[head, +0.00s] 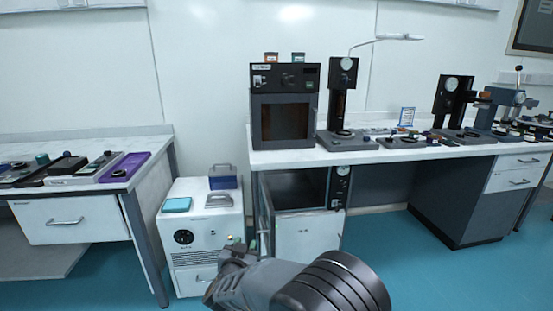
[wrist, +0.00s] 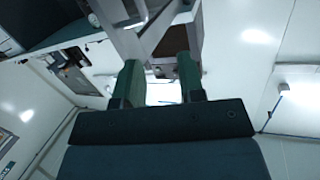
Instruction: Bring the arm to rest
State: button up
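My arm (head: 330,288) reaches into the head view from the bottom edge, in front of the white floor cabinet and the right bench.
A white cabinet (head: 208,250) with a blue box (head: 223,177) on top stands between the left bench (head: 80,217) and the right bench (head: 385,155). An open-doored unit (head: 305,235) sits under the right bench. Teal floor (head: 395,265) is clear at right.

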jog(key=s+d+r+n+g+y+p, duration=0.1)
jog(key=d+r+g+y+p, duration=0.2)
jog(key=r, duration=0.4)
jog(key=s+d+r+n+y+p, duration=0.1)
jog(key=d+r+p, duration=0.3)
jog(key=r+p, duration=0.15)
jog(key=s+d+r+n+g+y+p, duration=0.1)
jog(key=d+r+g+y+p, duration=0.15)
jog(key=r, duration=0.45)
jog(key=s+d+r+g+h+p, duration=0.2)
jog(key=s+d+p, duration=0.3)
jog(key=s+d, duration=0.3)
jog(key=s+d+r+g+h+p, duration=0.2)
jog(key=s+d+r+g+p, duration=0.3)
jog(key=s+d, duration=0.4)
jog(key=s+p, duration=0.1)
jog(key=s, duration=0.1)
jog(key=shift+s+d, duration=0.15)
jog(key=shift+s, duration=0.25)
jog(key=shift+r+h, duration=0.15)
jog(key=shift+h, duration=0.1)
